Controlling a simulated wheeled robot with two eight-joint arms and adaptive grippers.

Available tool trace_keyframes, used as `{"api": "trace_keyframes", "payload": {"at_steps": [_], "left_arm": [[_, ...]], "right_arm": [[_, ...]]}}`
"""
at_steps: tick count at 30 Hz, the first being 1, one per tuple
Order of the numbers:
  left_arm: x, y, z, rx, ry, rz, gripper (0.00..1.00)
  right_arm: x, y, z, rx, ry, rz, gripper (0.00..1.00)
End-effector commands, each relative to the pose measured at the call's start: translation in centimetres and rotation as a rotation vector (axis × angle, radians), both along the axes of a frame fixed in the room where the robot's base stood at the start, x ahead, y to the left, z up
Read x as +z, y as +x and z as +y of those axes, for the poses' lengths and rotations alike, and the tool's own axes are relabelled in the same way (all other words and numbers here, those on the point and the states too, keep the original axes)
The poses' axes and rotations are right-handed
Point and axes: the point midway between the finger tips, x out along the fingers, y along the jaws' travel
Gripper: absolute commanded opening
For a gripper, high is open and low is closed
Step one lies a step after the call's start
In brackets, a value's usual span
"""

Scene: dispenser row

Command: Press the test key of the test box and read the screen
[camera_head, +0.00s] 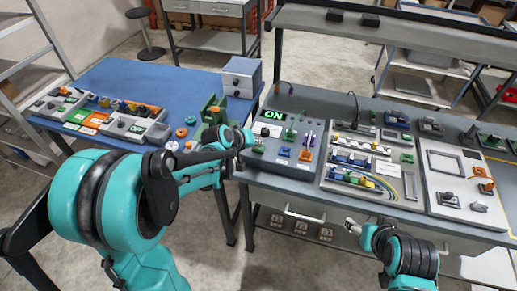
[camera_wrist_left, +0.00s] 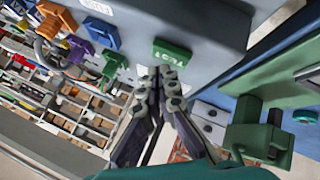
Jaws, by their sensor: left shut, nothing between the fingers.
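The test box (camera_head: 288,166) is a grey panel at the left end of the grey bench. Its small dark screen (camera_head: 274,114) shows "ON" in bright green letters. In the left wrist view the green test key (camera_wrist_left: 172,54), marked "TEST", sits on the box near its edge. My left gripper (camera_head: 245,139) is at the left side of the box; its closed, empty fingertips (camera_wrist_left: 162,74) are just beside the key in the wrist view. I cannot tell whether they touch it. My right gripper (camera_head: 350,226) is low in front of the bench, its jaws too small to judge.
Orange, blue and purple connectors (camera_wrist_left: 102,32) sit on the box close to my left fingers. A green clamp-like fixture (camera_wrist_left: 262,130) stands beside it. A blue table (camera_head: 130,80) with switch strips is at left. Wired panels (camera_head: 360,165) fill the bench to the right.

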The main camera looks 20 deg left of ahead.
Motion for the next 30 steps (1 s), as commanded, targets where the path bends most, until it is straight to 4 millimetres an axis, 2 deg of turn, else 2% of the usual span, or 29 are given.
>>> {"api": "trace_keyframes", "payload": {"at_steps": [3, 30], "left_arm": [[-0.52, 0.0, 0.01, 0.0, 0.0, 0.0, 0.0], [-1.09, 0.0, 0.01, 0.0, 0.0, 0.0, 0.0]], "right_arm": [[-0.51, -0.01, 0.0, 0.0, 0.0, 0.0, 0.62], [-1.01, 0.0, 0.0, 0.0, 0.0, 0.0, 0.62]]}}
